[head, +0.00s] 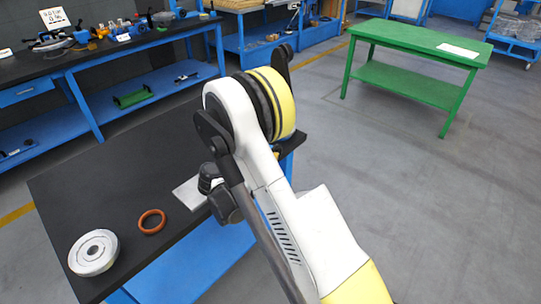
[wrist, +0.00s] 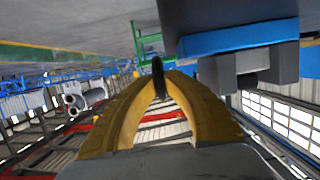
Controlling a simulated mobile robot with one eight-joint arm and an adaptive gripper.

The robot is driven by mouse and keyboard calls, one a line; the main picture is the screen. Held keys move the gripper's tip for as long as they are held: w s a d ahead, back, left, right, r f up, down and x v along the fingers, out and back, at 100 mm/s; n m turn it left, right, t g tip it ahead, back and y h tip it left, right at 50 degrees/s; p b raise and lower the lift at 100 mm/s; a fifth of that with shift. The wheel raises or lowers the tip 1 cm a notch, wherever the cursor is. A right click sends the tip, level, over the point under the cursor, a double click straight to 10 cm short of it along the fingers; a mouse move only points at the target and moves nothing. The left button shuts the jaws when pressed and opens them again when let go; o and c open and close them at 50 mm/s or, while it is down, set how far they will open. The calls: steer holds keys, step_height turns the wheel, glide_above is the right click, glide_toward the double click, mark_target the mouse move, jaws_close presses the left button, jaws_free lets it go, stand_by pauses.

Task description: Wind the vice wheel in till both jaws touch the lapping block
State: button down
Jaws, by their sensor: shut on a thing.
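In the wrist view, which looks upside down, my gripper's yellow fingers (wrist: 160,82) come together on a dark upright piece (wrist: 158,70), which looks like the handle of the vice wheel. The wheel's rim cannot be made out. A darker grey piece (wrist: 247,81) between the jaws looks like the lapping block. I cannot tell whether both jaws touch it. In the head view my arm hides the vice and most of the gripper.
A black-topped bench (head: 125,160) carries a pale flanged shell (head: 92,253), an orange ring (head: 151,222) and a light grey plate (head: 187,194), partly behind my arm. A blue workbench (head: 110,60) with tools stands behind. A green table (head: 425,42) stands back right, with open floor in front.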

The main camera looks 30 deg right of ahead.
steer(key=c, duration=1.5)
jaws_free()
steer(key=shift+o, duration=0.2)
steer(key=v, duration=1.2)
